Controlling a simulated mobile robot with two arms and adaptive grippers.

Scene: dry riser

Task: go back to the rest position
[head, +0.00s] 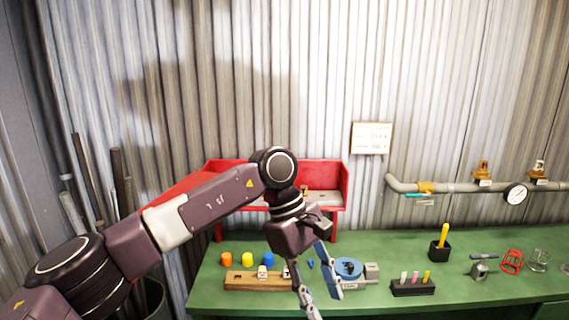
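My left arm comes in from the left and reaches over the green workbench (420,258). My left gripper (326,307) hangs down over the bench's front part with its two fingers spread apart. Nothing shows between the fingers. The gripper is in front of a blue round device (349,268) and hides part of it. My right gripper is not in view.
A wooden block (240,283) and orange, yellow and blue caps (247,259) lie left of the gripper. A red open box (340,180) stands behind my arm. A black pen holder (413,289) and black cup (438,251) are right. A pipe (450,188) runs along the wall.

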